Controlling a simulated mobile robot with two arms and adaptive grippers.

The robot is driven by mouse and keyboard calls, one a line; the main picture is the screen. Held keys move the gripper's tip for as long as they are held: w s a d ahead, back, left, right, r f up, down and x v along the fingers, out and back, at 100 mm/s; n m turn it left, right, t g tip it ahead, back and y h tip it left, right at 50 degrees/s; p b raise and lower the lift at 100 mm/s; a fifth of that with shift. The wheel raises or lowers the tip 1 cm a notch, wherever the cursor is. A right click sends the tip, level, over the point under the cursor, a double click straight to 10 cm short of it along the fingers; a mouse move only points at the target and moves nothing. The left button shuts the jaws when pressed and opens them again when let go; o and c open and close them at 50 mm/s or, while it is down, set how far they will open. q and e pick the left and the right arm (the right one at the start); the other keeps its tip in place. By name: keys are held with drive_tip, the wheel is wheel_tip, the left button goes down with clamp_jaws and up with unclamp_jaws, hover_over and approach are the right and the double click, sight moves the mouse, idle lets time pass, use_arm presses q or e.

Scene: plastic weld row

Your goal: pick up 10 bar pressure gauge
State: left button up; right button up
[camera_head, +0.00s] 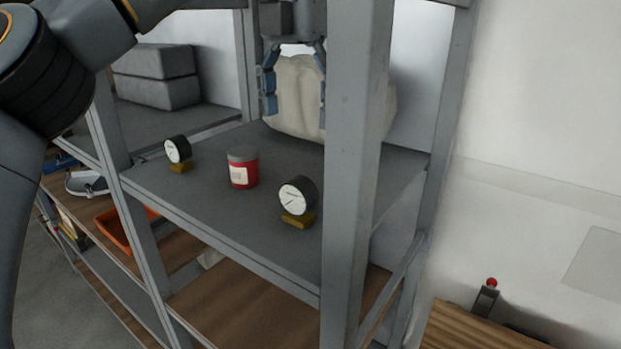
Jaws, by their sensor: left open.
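Two pressure gauges with white dials and black rims stand upright on brass-coloured bases on the grey shelf (215,205). One gauge (297,196) is at the front right, close to the grey post; the other gauge (178,151) is at the left edge. The dial markings are too small to read, so I cannot tell which is the 10 bar one. My left gripper (294,106) hangs open, fingers down, above the back of the shelf, behind and above both gauges. A pale sack shows behind its fingers. My right gripper is not in view.
A red can (242,167) with a grey lid stands between the gauges. The pale sack (296,90) fills the back of the shelf. A thick grey upright post (353,200) stands at the front right. An orange bin (118,232) sits lower left.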

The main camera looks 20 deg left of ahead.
sight(298, 179)
use_arm(q)
drive_tip(key=shift+w+f+b, duration=0.35)
drive_tip(key=shift+w+f, duration=0.2)
drive_tip(key=shift+f, duration=0.25)
drive_tip(key=f, duration=0.2)
drive_tip(key=f+b, duration=0.1)
drive_tip(key=f, duration=0.1)
drive_tip(key=s+f+b, duration=0.1)
drive_tip(key=f, duration=0.1)
drive_tip(key=shift+f, duration=0.3)
drive_tip(key=shift+w+f, duration=0.2)
drive_tip(key=shift+f, duration=0.2)
drive_tip(key=shift+s+f+p, duration=0.1)
drive_tip(key=shift+f+p, duration=0.25)
drive_tip(key=shift+p, duration=0.05)
drive_tip(key=f, duration=0.1)
drive_tip(key=f+p, duration=0.1)
drive_tip(key=f, duration=0.1)
drive_tip(key=shift+s+a+f, duration=0.1)
drive_tip(key=shift+s+f, duration=0.05)
drive_tip(key=shift+s, duration=0.05)
drive_tip(key=shift+w+f, duration=0.1)
drive_tip(key=shift+f, duration=0.25)
drive_tip(key=shift+r, duration=0.1)
drive_tip(key=c, duration=1.4)
